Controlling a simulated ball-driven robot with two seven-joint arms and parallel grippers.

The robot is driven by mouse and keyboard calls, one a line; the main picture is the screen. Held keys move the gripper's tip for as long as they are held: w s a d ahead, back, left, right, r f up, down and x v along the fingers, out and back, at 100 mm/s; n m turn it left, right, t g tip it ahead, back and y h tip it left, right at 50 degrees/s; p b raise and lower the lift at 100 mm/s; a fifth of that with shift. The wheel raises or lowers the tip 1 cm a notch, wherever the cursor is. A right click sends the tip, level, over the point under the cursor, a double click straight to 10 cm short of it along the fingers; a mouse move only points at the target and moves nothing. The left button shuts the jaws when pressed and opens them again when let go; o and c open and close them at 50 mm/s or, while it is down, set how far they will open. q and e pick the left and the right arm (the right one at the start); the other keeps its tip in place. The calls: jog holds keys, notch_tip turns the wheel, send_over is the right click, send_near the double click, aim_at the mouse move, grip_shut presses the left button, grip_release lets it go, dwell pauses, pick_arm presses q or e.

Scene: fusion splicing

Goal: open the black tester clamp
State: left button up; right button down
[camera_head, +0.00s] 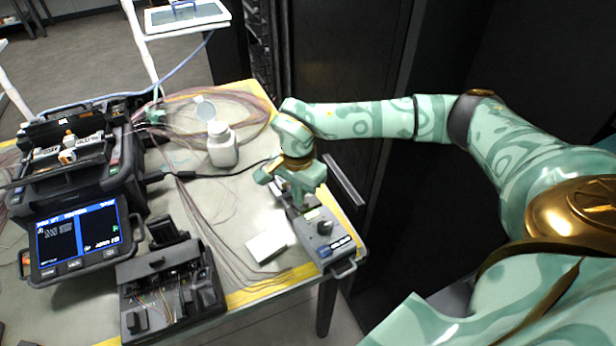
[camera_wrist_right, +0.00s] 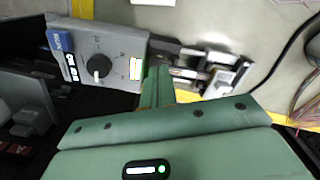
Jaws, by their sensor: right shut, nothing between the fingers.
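The tester is a grey box (camera_head: 322,236) with a black knob, a blue patch and a handle, at the right front corner of the table. It also shows in the wrist view (camera_wrist_right: 118,48). Its black clamp (camera_wrist_right: 188,62) extends from the end away from the handle. Whether the clamp is open or shut I cannot tell. My right gripper (camera_head: 297,204) is over the clamp end and hides much of it in the head view. In the wrist view its green fingers (camera_wrist_right: 158,88) are together and empty beside the clamp; contact is unclear. My left gripper is not in view.
A white block (camera_head: 267,246) lies left of the tester. A white bottle (camera_head: 222,145) stands farther back among loose fibres. A dark cabinet (camera_head: 345,60) stands beyond the table.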

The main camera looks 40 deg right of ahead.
jog(key=shift+f, duration=0.1)
dwell(0.3)
jog(key=shift+s+f, duration=0.4)
jog(key=shift+f, duration=0.45)
jog(key=shift+a, duration=0.1)
jog(key=shift+d, duration=0.25)
jog(key=shift+w+d+r+p, duration=0.2)
jog(key=shift+d+r+p, duration=0.1)
jog(key=shift+r+p, duration=0.4)
jog(key=shift+d, duration=0.2)
